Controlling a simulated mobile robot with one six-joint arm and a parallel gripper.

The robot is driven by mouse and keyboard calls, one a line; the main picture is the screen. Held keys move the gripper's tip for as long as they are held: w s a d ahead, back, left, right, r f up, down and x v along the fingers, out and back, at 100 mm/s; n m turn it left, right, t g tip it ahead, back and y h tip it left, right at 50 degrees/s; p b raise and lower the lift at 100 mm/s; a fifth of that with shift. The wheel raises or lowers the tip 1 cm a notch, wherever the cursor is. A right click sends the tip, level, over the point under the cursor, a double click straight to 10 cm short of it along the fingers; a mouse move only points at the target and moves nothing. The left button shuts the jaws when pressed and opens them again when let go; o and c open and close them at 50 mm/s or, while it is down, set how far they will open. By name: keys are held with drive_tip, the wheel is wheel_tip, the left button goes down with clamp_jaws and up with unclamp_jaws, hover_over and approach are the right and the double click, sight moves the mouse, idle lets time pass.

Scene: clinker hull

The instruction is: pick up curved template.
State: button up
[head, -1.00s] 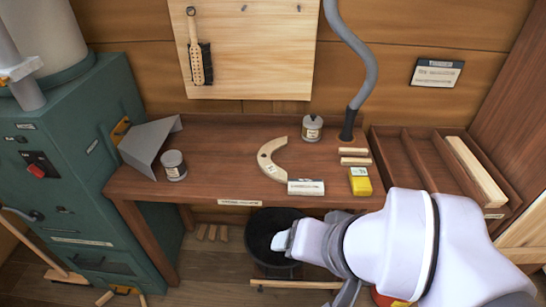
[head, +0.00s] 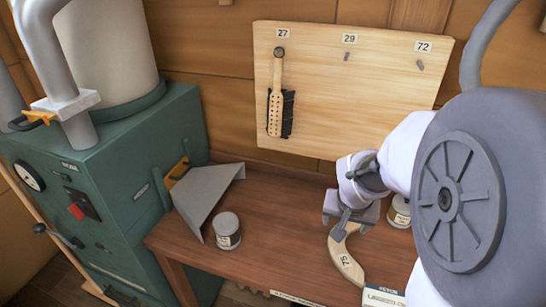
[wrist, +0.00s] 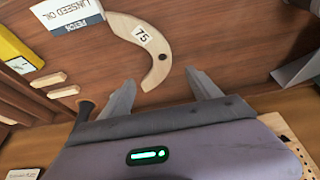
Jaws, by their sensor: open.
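The curved template is a pale wooden arc marked 75 (head: 346,262), lying on the brown bench. In the head view its far end lies right under my gripper (head: 350,218), which partly hides it. In the wrist view the template (wrist: 157,66) lies ahead of the open fingers of my gripper (wrist: 162,95). Its end with a dark hole is nearest, roughly between the fingertips. The gripper is open with nothing in it. I cannot tell the exact height of the fingertips above the bench.
A linseed oil label or box (wrist: 68,18) touches or nearly touches the template's other end. A yellow box (wrist: 18,50) and small wood blocks (wrist: 55,85) lie left of it. A grey can (head: 227,231) and bent grey sheet (head: 207,197) stand on the left; another can (head: 400,212) is beside my gripper.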

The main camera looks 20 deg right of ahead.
drive_tip(key=b, duration=0.4)
hover_over(338, 249)
wheel_tip(338, 249, down, 9)
drive_tip(key=b+x, duration=0.1)
drive_tip(key=x, duration=0.2)
drive_tip(key=b+x, duration=0.1)
drive_tip(key=x, duration=0.1)
drive_tip(key=shift+w+a+f+b, duration=0.15)
drive_tip(key=shift+w+f+b, duration=0.15)
drive_tip(key=shift+w, duration=0.2)
drive_tip(key=shift+r, duration=0.15)
clamp_jaws()
